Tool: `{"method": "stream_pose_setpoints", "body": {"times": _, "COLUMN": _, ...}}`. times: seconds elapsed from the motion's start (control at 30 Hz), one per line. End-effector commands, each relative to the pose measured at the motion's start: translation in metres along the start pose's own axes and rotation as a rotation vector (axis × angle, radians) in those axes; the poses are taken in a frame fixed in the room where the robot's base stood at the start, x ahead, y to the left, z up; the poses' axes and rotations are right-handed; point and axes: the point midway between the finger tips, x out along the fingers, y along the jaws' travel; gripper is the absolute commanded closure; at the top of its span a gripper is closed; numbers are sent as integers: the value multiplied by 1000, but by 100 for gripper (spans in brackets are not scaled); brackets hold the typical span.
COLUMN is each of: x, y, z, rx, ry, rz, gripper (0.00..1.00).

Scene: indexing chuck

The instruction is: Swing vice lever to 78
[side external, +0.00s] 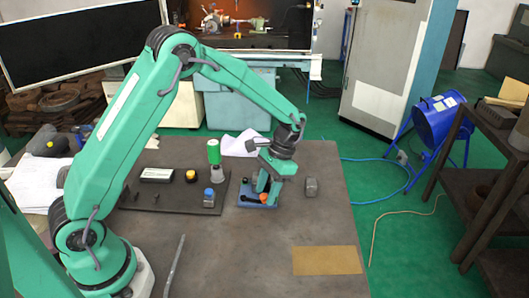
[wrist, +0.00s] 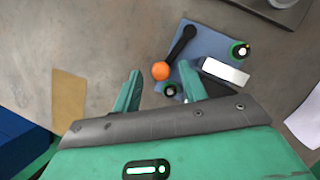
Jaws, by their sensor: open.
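The vice sits on a blue base plate (side external: 244,203), which also shows in the wrist view (wrist: 212,42). Its black lever (wrist: 183,43) ends in an orange ball knob (wrist: 160,71); the knob also shows in the side view (side external: 264,198). A pale block (wrist: 226,72) and a green-and-black round post (wrist: 239,51) are on the plate. My gripper (wrist: 160,68) is open. In the wrist view the knob appears between its two green fingertips; I cannot tell whether either touches it. In the side view my gripper (side external: 268,186) is low over the vice. No angle scale is readable.
A dark board (side external: 165,200) left of the vice holds a blue-topped part (side external: 209,196), a yellow-black button (side external: 191,176) and a green-topped cylinder (side external: 213,152). A grey block (side external: 311,187) stands right of the vice. A tan sheet (side external: 327,260) lies nearer; the table between is clear.

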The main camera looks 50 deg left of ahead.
Motion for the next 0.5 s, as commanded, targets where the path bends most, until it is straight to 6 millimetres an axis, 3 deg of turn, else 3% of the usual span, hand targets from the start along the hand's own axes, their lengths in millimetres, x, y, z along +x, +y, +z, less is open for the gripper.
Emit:
{"method": "stream_pose_setpoints", "body": {"times": 0.27, "x": -13, "y": 0, "z": -1, "rx": -1, "ry": 2, "rz": 0, "gripper": 57}}
{"method": "stream_pose_setpoints", "body": {"times": 0.5, "x": -43, "y": 0, "z": -1, "rx": 0, "ry": 4, "rz": 0, "gripper": 57}}
